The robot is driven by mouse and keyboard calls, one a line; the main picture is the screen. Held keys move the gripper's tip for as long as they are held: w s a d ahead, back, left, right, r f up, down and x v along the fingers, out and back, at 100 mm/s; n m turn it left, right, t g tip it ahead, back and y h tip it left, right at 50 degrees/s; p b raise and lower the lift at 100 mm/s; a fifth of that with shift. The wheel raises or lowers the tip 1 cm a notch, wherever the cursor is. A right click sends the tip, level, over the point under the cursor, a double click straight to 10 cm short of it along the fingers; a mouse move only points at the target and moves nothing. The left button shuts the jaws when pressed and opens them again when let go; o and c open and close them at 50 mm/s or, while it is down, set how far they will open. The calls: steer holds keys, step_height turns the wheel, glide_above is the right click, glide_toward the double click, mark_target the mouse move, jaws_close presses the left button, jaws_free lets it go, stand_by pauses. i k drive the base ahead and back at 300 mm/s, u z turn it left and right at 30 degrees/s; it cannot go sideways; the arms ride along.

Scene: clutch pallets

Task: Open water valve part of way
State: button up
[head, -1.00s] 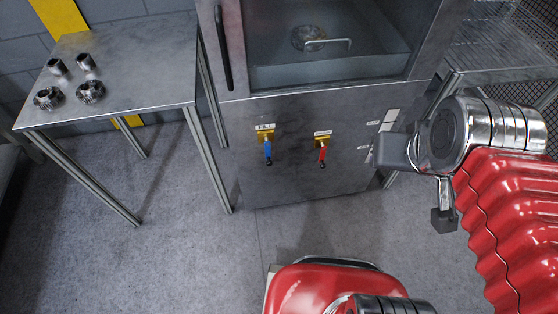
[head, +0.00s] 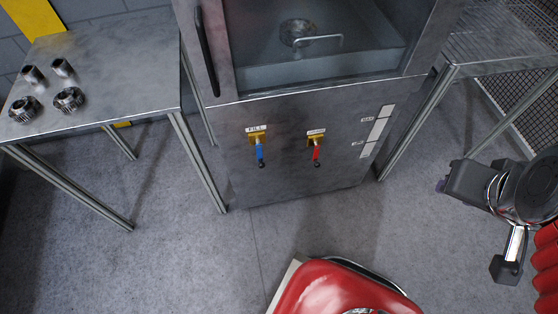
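The blue-handled valve (head: 260,153) is on the front of the metal cabinet (head: 290,180), under a label reading FILL. Its brass body is at the top and its blue lever hangs down. A red-handled valve (head: 316,151) sits to its right under a label too small to read, and its lever also hangs down. My gripper (head: 445,186) is at the right of the head view, right of the cabinet and well apart from both valves. Its fingers are not clear enough to tell open from shut.
The cabinet has a glass-fronted basin with a bent pipe (head: 320,41) and a dark door handle (head: 207,52). A metal table (head: 120,55) with several gear parts stands at the left. A mesh-topped stand (head: 490,45) is at the right.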

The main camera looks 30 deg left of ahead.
mark_target(259, 148)
steer(key=z, duration=0.45)
steer(key=k, duration=1.65)
steer(key=u, duration=1.15)
steer(key=i, duration=0.95)
